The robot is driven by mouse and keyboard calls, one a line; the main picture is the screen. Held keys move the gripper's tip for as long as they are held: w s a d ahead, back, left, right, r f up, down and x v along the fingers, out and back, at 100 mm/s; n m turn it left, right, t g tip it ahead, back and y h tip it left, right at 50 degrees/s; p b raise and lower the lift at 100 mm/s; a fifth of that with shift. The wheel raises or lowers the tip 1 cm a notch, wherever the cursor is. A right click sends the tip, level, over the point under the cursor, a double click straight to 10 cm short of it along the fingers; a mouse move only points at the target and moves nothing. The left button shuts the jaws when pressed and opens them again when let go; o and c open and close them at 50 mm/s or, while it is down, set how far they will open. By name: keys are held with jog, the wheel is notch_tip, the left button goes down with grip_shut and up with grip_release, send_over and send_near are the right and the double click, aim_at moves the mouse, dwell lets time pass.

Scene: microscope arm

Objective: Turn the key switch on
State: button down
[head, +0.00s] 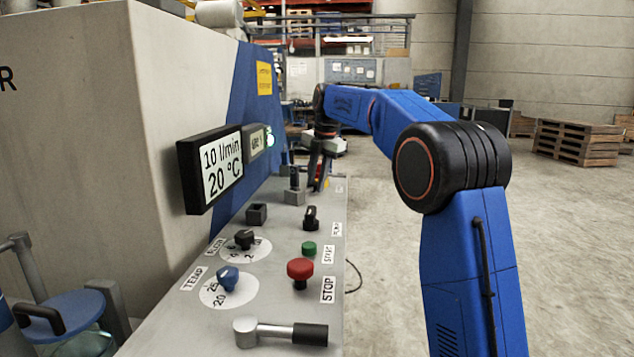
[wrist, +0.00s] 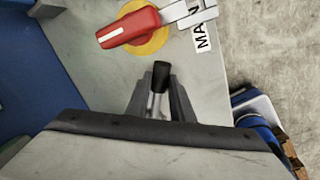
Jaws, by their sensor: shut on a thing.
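My gripper (head: 317,180) is low over the far end of the grey control panel in the head view. In the wrist view my gripper (wrist: 158,108) is shut on a slim metal piece with a black cap (wrist: 161,74), which stands between the two grey fingers. I cannot tell for sure that this piece is the key switch; its base is hidden by the gripper. No label for a key shows in either view.
A red rotary handle (wrist: 128,27) on a yellow disc, beside a partly hidden "MAIN" label, lies just beyond the fingers. Nearer on the panel (head: 270,295) are a red STOP button (head: 300,270), a green START button (head: 309,248), a blue TEMP knob (head: 228,278) and a lever (head: 280,333).

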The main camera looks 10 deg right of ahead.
jog(key=c, duration=1.6)
grip_release()
jog(key=shift+a, duration=0.1)
jog(key=shift+o, duration=0.2)
notch_tip(320, 180, up, 17)
jog(key=s+d, duration=0.2)
jog(key=shift+s+d, duration=0.2)
